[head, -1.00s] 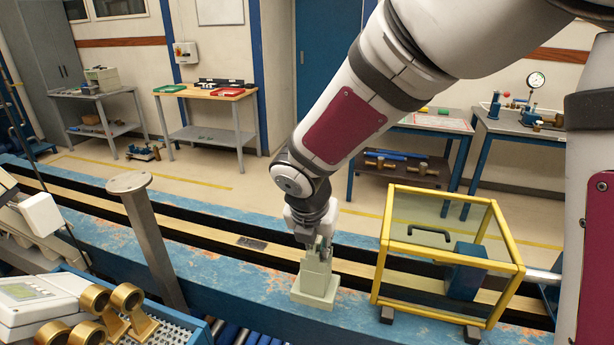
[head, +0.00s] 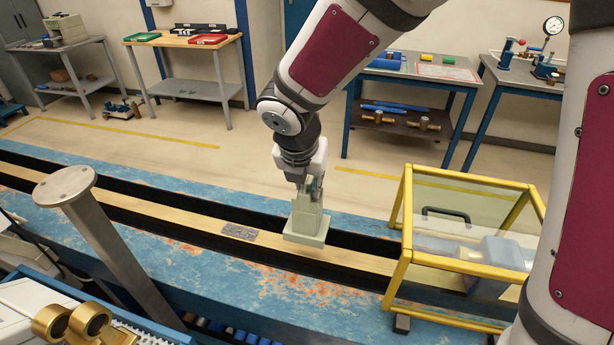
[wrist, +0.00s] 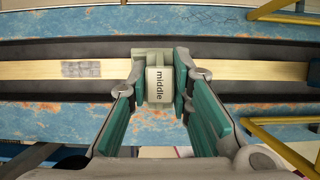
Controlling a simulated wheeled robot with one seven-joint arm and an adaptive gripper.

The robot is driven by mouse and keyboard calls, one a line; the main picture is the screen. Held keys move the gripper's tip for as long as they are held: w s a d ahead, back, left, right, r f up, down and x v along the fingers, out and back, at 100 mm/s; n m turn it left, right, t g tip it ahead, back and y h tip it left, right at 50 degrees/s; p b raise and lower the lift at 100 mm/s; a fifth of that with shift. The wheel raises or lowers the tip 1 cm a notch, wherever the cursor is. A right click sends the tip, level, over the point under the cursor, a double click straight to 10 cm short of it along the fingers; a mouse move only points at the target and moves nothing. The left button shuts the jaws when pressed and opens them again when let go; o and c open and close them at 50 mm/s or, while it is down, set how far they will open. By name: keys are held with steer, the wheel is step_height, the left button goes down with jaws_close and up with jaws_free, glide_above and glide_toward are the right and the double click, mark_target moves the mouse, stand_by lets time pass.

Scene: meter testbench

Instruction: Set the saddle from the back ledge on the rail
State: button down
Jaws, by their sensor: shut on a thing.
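The saddle is a pale grey-green block (head: 308,222) with a wide foot and a narrower upper part. My gripper (head: 310,183) is shut on its upper part and holds it upright over the bench. In the wrist view, the saddle's top (wrist: 158,85) reads "middle" and sits between my gripper's green-padded fingers (wrist: 160,88). The rail is a long pale strip (head: 150,213) between two dark channels. The saddle is over the rail, right of a grey marked patch (head: 239,231). I cannot tell whether its foot touches the rail.
A yellow-framed clear guard (head: 406,215) with a black handle stands over the rail to the right. A grey metal post (head: 105,240) rises at the left front. Brass fittings (head: 75,322) are at the lower left. The rail between patch and post is clear.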

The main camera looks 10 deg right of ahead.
steer(key=f+b, duration=0.3)
steer(key=shift+w+f, duration=0.2)
steer(key=shift+f, duration=0.1)
steer(key=shift+s+f+b, duration=0.15)
steer(key=shift+f+b, duration=0.65)
steer(key=shift+b, duration=0.05)
steer(key=shift+f, duration=0.5)
stand_by(0.4)
